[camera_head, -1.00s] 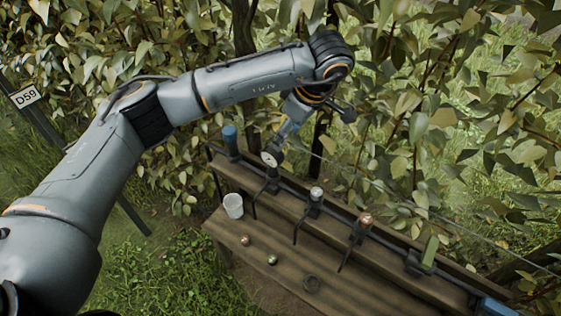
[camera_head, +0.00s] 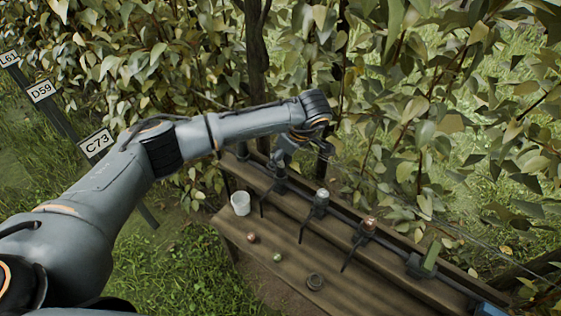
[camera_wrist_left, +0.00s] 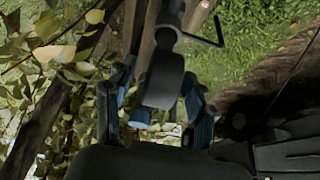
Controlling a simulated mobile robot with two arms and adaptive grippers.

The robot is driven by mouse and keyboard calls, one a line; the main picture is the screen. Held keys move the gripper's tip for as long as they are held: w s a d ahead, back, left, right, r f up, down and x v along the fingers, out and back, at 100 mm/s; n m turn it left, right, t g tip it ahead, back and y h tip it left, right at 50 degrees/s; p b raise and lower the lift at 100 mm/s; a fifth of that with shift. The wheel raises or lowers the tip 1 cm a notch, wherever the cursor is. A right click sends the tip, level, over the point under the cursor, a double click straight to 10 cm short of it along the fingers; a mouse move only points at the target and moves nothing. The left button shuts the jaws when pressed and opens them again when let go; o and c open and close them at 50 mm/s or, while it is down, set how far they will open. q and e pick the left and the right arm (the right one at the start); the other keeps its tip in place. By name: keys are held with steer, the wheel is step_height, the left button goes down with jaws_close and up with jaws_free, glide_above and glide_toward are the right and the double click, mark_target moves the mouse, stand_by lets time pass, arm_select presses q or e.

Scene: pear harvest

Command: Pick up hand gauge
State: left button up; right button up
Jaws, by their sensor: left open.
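My left gripper (camera_head: 284,156) is lowered at the far left part of the tool rail, under the bent wrist of my left arm. In the left wrist view its two blue-tipped fingers (camera_wrist_left: 158,88) stand apart, one on each side of a dark, rounded body, which looks like the hand gauge (camera_wrist_left: 163,78) seen edge-on. It sits between the fingers, with a holder and bent hook beyond it. I cannot tell whether either finger touches it. In the head view the gripper hides most of the gauge. My right gripper is not in view.
Along the rail stand a silver-topped item (camera_head: 321,198), a copper-topped item (camera_head: 369,225) and a green item (camera_head: 431,256). Foliage closes in behind.

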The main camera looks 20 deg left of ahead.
arm_select(q)
steer(key=shift+a+f, duration=0.15)
steer(key=shift+f, duration=0.2)
steer(key=shift+c, duration=0.4)
jaws_close()
steer(key=shift+r, duration=0.1)
